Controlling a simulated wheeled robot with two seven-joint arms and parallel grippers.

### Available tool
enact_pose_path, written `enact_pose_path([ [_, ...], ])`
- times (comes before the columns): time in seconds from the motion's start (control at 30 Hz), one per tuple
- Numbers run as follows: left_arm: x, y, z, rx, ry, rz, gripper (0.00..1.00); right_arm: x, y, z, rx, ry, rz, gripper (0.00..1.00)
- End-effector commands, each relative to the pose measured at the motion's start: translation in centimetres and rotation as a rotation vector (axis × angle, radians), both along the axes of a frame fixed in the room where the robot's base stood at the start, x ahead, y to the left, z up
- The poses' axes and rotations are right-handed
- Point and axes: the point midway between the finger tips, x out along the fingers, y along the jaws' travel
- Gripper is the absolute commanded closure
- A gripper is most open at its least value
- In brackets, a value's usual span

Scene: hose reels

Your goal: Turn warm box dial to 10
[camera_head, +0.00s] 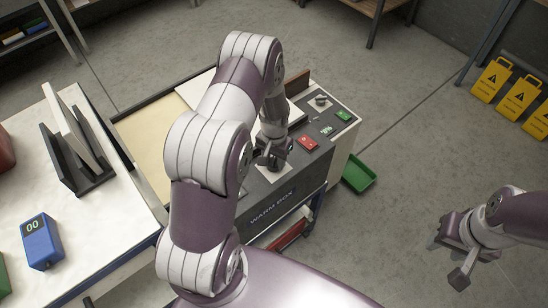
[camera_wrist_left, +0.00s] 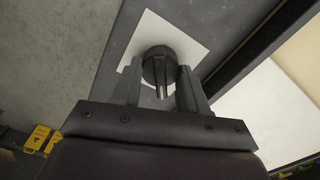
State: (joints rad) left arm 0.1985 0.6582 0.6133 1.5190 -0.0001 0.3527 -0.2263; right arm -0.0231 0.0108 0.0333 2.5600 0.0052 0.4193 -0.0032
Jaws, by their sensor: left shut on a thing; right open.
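The warm box (camera_head: 283,203) is a dark cabinet with its name on the front and a control panel on top. In the left wrist view its dial (camera_wrist_left: 160,66) is a round dark knob with a pale pointer, on a white square plate (camera_wrist_left: 190,32). My left gripper (camera_wrist_left: 157,88) is shut on the dial, one finger on each side. In the head view my left gripper (camera_head: 268,160) is over the panel's near end and hides most of the dial. I cannot read any numbers around it. My right gripper (camera_head: 456,254) is open and empty above the floor at the right.
The panel also has a red button (camera_head: 308,143), a green button (camera_head: 343,115) and another knob (camera_head: 320,100). A green tray (camera_head: 358,173) is beside the box. A table at left holds a blue device (camera_head: 41,241) reading 00. Yellow signs (camera_head: 491,80) stand at right.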

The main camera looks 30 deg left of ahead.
Motion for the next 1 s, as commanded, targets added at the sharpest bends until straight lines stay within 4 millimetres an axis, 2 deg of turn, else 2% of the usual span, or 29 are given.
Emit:
enact_pose_path([
  [0.3,0.26,0.02,0.21,0.002,-0.007,-0.091,0.87,0.0,0.0,0.02,0.0,0.0,0.0,0.57],
  [0.77,0.31,0.03,0.24,0.003,-0.009,-0.103,0.87,0.0,0.0,0.02,0.0,0.0,0.0,0.57],
  [0.8,0.32,0.03,0.24,0.003,-0.009,-0.103,0.54,0.01,0.0,0.02,0.0,0.0,0.0,0.57],
  [0.87,0.31,0.03,0.24,0.003,-0.009,-0.103,0.34,0.0,0.0,0.02,0.0,0.0,0.0,0.57],
  [0.9,0.28,0.02,0.21,0.002,-0.008,-0.103,0.31,0.01,0.0,0.02,0.0,0.0,0.0,0.57],
  [1.0,0.2,0.0,0.15,0.002,-0.006,-0.103,0.31,0.0,0.0,0.01,0.0,0.0,0.0,0.57],
])
